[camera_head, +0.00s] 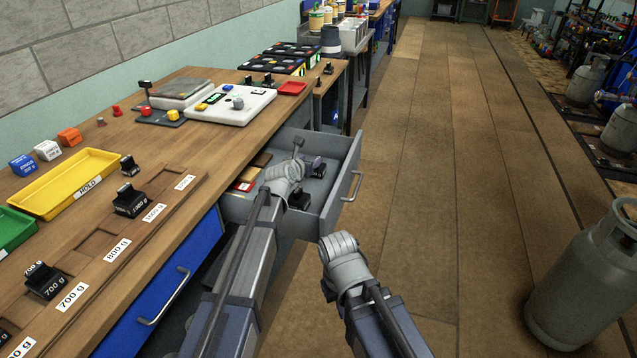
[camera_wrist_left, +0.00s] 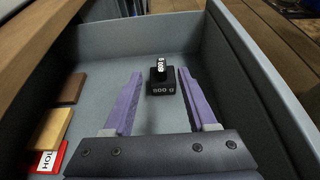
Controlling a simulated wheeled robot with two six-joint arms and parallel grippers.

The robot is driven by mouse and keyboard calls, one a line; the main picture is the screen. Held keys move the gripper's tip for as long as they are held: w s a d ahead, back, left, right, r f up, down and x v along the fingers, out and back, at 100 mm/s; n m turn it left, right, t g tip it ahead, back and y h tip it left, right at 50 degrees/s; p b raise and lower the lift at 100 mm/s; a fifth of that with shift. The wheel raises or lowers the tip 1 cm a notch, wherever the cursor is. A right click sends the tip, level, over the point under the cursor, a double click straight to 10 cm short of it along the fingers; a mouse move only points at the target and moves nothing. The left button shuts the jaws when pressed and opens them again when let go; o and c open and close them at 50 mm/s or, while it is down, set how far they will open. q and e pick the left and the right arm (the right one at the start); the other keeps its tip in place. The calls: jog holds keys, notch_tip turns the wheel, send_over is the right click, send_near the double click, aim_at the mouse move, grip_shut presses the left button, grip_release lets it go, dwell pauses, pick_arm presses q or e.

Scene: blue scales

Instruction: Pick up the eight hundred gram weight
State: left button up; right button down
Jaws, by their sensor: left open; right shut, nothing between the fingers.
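The black weight (camera_wrist_left: 162,80) stands in the open grey drawer (camera_wrist_left: 175,25). Its label is small and reads like 800 g or 900 g. In the head view the weight (camera_head: 319,171) shows beside my left gripper (camera_head: 312,163). The left gripper is open. In the left wrist view its purple fingers (camera_wrist_left: 158,98) point toward the weight, which appears between their tips; I cannot tell if they touch it. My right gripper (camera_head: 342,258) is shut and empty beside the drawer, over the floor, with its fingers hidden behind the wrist.
A wooden rack on the bench has a bare slot (camera_head: 97,244) by the 800 g label and a 700 g weight (camera_head: 46,282) in the neighbouring slot. The drawer also holds wooden blocks (camera_wrist_left: 52,130) and a red card (camera_wrist_left: 47,160). A gas cylinder (camera_head: 588,290) stands right.

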pick_arm(q)
jog(key=shift+f+b, duration=0.7)
jog(key=shift+f, duration=0.6)
pick_arm(e)
jog(key=shift+f, duration=1.35)
pick_arm(q)
jog(key=shift+b+x, duration=1.35)
jog(key=shift+x, duration=2.65)
jog(key=shift+r, duration=0.25)
pick_arm(e)
notch_tip(320, 180, down, 2)
jog(key=shift+f, duration=0.25)
pick_arm(q)
grip_shut()
